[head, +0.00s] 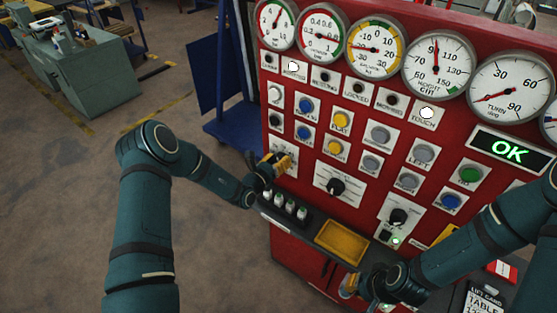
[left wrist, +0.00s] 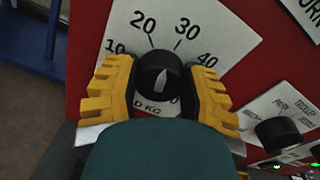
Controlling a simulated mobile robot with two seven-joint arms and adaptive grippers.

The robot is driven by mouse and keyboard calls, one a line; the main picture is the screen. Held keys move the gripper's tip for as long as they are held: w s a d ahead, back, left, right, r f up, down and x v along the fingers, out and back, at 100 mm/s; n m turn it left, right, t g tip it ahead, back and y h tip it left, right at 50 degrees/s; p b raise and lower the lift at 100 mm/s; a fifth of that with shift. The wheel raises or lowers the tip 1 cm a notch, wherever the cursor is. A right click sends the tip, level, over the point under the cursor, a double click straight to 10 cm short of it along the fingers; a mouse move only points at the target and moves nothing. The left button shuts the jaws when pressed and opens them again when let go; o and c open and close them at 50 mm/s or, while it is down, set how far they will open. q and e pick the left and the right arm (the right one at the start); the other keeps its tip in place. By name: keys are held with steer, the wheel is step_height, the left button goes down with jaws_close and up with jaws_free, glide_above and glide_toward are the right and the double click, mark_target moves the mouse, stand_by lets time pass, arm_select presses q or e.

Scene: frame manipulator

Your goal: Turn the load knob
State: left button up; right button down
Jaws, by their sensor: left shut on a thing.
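The load knob (left wrist: 158,68) is a round black knob with a white pointer mark, on a white dial plate (left wrist: 225,30) numbered 10, 20, 30, 40 and up. In the head view my left gripper (head: 274,163) is at the left edge of the red panel and covers the knob. My right gripper (head: 350,284) is low in front of the panel, by the yellow tray; its fingers are too small to judge.
The red panel (head: 301,208) carries gauges, buttons and two more black knobs, one in the middle (head: 336,187) and one lower right (head: 398,216). Below is a ledge with several white-topped items (head: 290,207) and a yellow tray (head: 342,240).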

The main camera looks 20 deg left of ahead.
arm_select(q)
steer(key=shift+w+r+m, duration=0.1)
steer(key=shift+r+m, duration=0.1)
steer(key=shift+m, duration=1)
steer(key=o, duration=1.2)
steer(key=shift+f, duration=0.1)
steer(key=shift+s, duration=0.25)
steer(key=v, duration=1.1)
steer(key=shift+s, duration=0.3)
